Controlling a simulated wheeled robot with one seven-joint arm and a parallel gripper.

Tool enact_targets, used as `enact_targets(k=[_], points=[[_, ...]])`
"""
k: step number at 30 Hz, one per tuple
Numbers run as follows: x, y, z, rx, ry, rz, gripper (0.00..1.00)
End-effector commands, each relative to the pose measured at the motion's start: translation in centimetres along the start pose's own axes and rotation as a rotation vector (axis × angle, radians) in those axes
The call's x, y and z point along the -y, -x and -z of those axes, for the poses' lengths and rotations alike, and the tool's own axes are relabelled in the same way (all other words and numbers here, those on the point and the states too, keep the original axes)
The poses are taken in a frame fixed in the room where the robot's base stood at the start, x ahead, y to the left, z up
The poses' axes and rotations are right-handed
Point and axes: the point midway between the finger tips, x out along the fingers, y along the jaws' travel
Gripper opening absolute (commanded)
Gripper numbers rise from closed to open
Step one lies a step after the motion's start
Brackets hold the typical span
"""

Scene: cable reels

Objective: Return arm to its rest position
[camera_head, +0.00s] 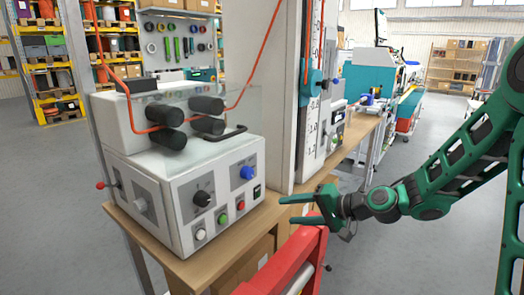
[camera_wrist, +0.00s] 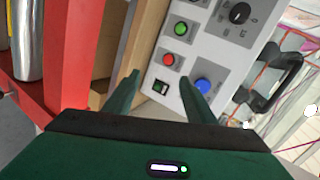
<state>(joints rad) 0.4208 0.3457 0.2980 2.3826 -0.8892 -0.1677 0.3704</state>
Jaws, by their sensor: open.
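My green gripper (camera_head: 281,210) is open and empty at the end of my green arm. In the head view it points left, just to the right of a white control box and above a red frame. In the wrist view its two fingers (camera_wrist: 160,92) are spread with nothing between them. Beyond them is the box's front panel with green, red and blue knobs. I cannot tell whether the gripper touches the box.
The white machine (camera_head: 185,160) with black rollers and an orange cable stands on a wooden bench (camera_head: 240,225). A red frame (camera_head: 290,262) is just below my gripper, also at left in the wrist view (camera_wrist: 75,60). Grey floor (camera_head: 425,240) is open beneath my arm.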

Motion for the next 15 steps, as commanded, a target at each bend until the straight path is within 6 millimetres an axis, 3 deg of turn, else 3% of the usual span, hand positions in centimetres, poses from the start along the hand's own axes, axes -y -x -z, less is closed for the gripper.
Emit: enact_targets(k=[8, 15], points=[[-7.9, 9.3, -1.0, 0.047, 0.211, -0.453, 0.50], [-12.4, 21.1, -2.7, 0.073, 0.219, -0.791, 0.50]])
